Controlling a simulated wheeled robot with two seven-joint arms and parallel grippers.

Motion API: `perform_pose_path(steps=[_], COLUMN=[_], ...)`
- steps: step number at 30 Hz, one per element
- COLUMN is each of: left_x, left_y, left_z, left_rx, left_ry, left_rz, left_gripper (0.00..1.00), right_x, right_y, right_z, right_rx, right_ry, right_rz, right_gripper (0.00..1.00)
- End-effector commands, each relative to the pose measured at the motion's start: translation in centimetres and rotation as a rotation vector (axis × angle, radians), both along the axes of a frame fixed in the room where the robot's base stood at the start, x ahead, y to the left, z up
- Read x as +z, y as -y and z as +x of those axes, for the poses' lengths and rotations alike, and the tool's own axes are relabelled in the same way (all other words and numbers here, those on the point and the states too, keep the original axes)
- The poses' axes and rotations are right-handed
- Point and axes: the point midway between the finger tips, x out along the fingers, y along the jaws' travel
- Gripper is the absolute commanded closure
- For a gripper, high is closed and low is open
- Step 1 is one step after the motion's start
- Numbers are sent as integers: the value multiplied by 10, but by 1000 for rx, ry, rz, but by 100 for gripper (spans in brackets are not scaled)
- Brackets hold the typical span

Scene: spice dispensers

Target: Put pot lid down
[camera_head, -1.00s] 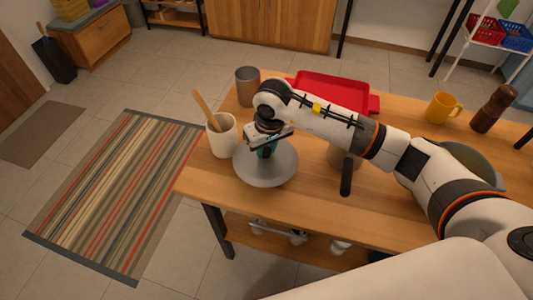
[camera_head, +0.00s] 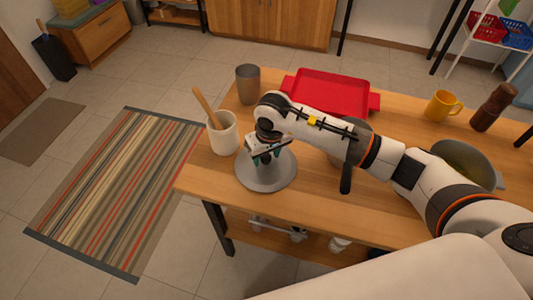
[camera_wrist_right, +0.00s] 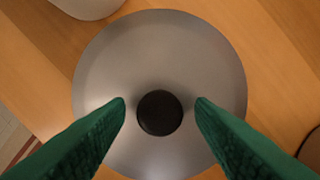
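The pot lid (camera_head: 268,180) is a round grey metal disc with a black knob. It lies on the wooden table (camera_head: 322,202) near its left front corner. In the right wrist view the lid (camera_wrist_right: 158,60) fills the middle, and its black knob (camera_wrist_right: 160,112) sits between the fingers. My right gripper (camera_head: 266,158) is just above the lid. Its green fingers (camera_wrist_right: 160,105) are spread, with a gap on each side of the knob. A grey pot (camera_head: 470,160) stands at the right, partly hidden by my right arm. My left gripper is not in view.
A white crock (camera_head: 224,136) with a wooden utensil stands close behind the lid's left side. A metal cup (camera_head: 248,85) and a red tray (camera_head: 332,92) are farther back. A yellow mug (camera_head: 442,105) and a brown pepper mill (camera_head: 494,106) stand at the right. A pan with a dark handle (camera_head: 346,178) is partly under my arm.

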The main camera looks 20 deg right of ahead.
Motion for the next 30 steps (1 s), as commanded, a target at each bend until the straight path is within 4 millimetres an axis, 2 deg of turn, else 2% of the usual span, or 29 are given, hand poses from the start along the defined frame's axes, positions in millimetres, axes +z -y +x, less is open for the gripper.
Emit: perform_pose_path(steps=[7,21,25,30], left_x=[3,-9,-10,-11], left_y=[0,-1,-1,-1], left_z=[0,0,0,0], left_rx=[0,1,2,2], left_ry=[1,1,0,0], left_rz=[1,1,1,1], left_gripper=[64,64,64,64], right_x=[10,101,115,122], right_y=[0,3,3,3], right_z=[0,-14,-16,-18], right_rx=[0,0,0,0], right_ry=[3,4,2,0], right_rz=[1,1,0,0], right_gripper=[51,51,51,51])
